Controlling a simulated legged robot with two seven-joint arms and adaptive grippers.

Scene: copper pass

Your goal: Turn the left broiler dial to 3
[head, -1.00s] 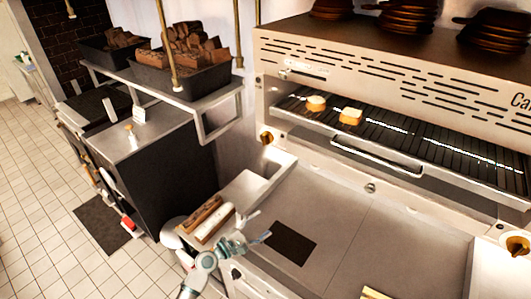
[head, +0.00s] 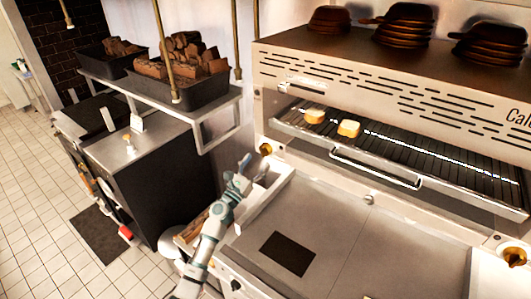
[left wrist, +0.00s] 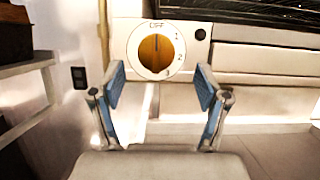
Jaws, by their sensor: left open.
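The left broiler dial (head: 265,149) is a small amber knob at the lower left of the steel broiler (head: 380,92). In the left wrist view the dial (left wrist: 156,53) shows as a round amber knob on a white plate, its dark pointer line upright toward the OFF mark. My left gripper (head: 253,169) is open and empty, just below and in front of the dial. In the left wrist view its blue-padded fingers (left wrist: 159,86) stand apart below the dial, to either side, not touching it.
The right broiler dial (head: 514,256) is at the lower right. Two bread pieces (head: 348,128) lie on the broiler rack behind a bar handle (head: 375,168). A shelf with wood-filled bins (head: 183,88) stands left of the broiler. The steel counter (head: 330,215) below is largely clear.

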